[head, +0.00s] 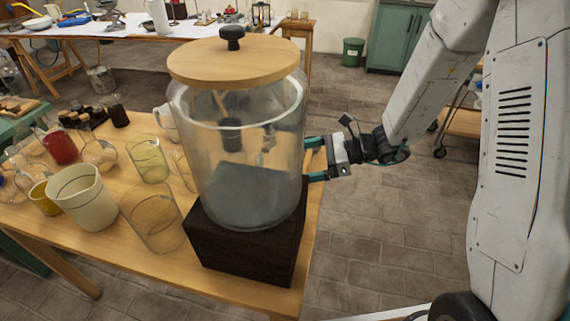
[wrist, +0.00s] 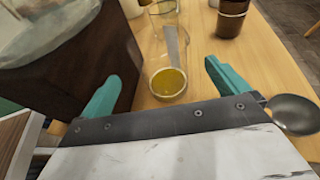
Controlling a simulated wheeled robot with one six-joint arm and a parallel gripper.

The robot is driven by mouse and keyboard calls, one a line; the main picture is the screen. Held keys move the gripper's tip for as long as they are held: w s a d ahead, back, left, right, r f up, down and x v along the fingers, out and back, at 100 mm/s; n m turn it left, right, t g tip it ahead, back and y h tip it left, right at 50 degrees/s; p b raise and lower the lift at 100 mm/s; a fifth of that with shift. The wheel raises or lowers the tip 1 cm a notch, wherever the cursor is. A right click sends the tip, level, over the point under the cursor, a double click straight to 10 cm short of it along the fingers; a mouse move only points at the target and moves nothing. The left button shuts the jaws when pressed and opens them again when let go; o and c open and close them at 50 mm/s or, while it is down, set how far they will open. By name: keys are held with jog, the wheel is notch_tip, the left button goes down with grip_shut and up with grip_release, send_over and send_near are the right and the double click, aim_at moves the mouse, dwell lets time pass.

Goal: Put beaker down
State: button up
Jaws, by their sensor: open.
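My gripper (head: 311,160) is at the right edge of the wooden table, partly hidden behind the large glass jar in the head view. In the wrist view my gripper (wrist: 163,72) is open, its teal fingers spread wide apart. A clear glass beaker (wrist: 168,82) with yellow liquid at its bottom stands upright on the table, beyond and between the fingertips. A gap shows on both sides, and nothing is gripped. I cannot make out this beaker in the head view, where the jar blocks that part of the table.
The lidded glass jar (head: 250,180) stands on a dark wooden block (head: 245,248) close beside my gripper. Several glass vessels and a cream beaker (head: 82,198) crowd the table's left.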

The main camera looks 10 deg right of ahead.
jog(key=s+d+r+n+g+h, duration=0.4)
jog(key=s+r+n+h, duration=0.1)
jog(key=s+r+n, duration=0.8)
jog(key=s+d+r+n+t+h, duration=0.1)
jog(key=s+d+r+n+h, duration=0.1)
jog(key=s+d+n+h, duration=0.1)
jog(key=s+d+r+n+t+h, duration=0.2)
jog(key=s+d+n+h, duration=0.1)
jog(key=s+d+h, duration=0.3)
jog(key=s+d, duration=0.2)
jog(key=s, duration=0.2)
jog(key=shift+d+r+n, duration=0.3)
jog(key=shift+r+n, duration=0.1)
